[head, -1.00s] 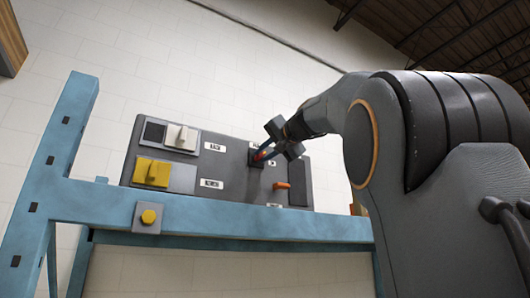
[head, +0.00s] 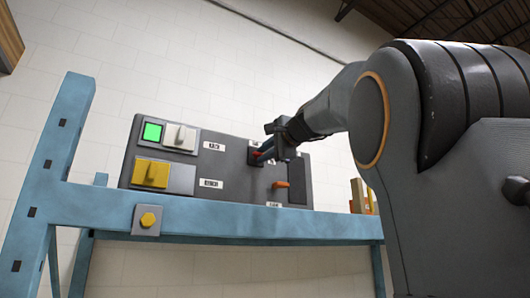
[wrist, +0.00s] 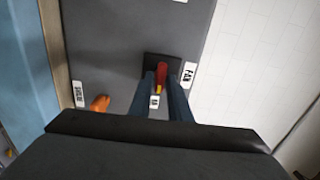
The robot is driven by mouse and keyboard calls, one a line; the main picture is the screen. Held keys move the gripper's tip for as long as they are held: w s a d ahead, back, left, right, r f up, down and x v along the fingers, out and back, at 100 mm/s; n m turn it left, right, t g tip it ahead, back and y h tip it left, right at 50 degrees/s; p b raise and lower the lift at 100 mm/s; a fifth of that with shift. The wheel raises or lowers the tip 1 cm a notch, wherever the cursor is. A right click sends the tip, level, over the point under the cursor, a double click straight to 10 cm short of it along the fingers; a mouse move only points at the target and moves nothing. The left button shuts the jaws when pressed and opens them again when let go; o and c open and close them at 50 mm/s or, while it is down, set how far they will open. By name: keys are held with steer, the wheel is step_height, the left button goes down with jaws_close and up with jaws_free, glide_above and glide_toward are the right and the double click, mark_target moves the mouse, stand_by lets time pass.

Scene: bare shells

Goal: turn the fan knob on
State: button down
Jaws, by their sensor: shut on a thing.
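The fan knob (wrist: 162,74) is a red lever on a dark square plate beside a label reading FAN (wrist: 190,74) in the wrist view. My gripper (wrist: 162,82) is shut on the knob, with one blue finger on each side of it. In the head view my gripper (head: 264,153) is at the right half of the grey control panel (head: 235,165), and the fingers mostly hide the knob there. A square indicator (head: 152,132) at the panel's upper left is lit green.
An orange knob (head: 281,185) sits low on the panel, close to my gripper. A white switch (head: 180,137) and a yellow switch (head: 151,173) are at the left. A blue frame (head: 200,219) runs along the front, with a yellow button (head: 148,219) on it.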

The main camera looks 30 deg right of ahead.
stand_by(0.4)
steer(key=c, duration=1.8)
jaws_free()
steer(key=s+b, duration=0.3)
steer(key=s, duration=0.4)
steer(key=shift+s+d+b, duration=0.15)
steer(key=shift+s+b, duration=0.25)
